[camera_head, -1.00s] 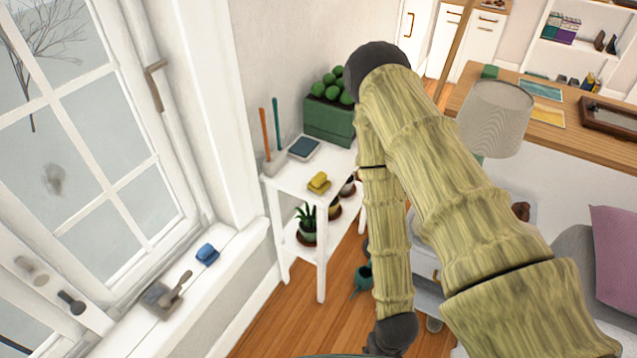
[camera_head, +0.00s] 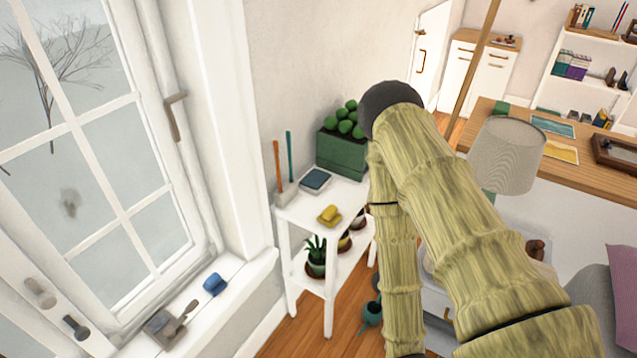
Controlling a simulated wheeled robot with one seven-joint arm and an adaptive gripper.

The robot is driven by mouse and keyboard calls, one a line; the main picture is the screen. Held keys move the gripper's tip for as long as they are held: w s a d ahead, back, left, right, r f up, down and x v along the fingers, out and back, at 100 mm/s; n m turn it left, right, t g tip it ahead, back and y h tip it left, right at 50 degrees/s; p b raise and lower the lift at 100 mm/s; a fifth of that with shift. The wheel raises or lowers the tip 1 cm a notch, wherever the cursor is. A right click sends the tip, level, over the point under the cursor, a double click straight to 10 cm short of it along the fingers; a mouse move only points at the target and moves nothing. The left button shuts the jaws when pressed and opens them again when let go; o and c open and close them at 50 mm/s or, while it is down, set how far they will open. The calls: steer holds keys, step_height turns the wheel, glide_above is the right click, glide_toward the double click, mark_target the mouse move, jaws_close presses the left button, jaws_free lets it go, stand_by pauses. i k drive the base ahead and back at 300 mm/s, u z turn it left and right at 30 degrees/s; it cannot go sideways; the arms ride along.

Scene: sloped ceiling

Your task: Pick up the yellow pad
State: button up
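The yellow pad (camera_head: 329,215) lies on the top of a white shelf stand (camera_head: 293,214), near its front edge. It looks like a small block, perhaps on a thin base; I cannot tell. My bamboo-textured arm crosses the view to the right of the stand and hides part of its right side. My gripper is out of the frame, so its distance from the pad does not show.
A blue-grey tray (camera_head: 316,180), a holder with two sticks (camera_head: 284,192) and a green planter (camera_head: 342,154) share the stand's top. Potted plants fill its lower shelf. A blue pad (camera_head: 215,284) and a trowel (camera_head: 182,315) lie on the windowsill (camera_head: 240,277).

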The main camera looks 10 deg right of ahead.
mark_target(329, 218)
steer(key=z, duration=1.55)
steer(key=i, duration=0.45)
steer(key=u, duration=0.8)
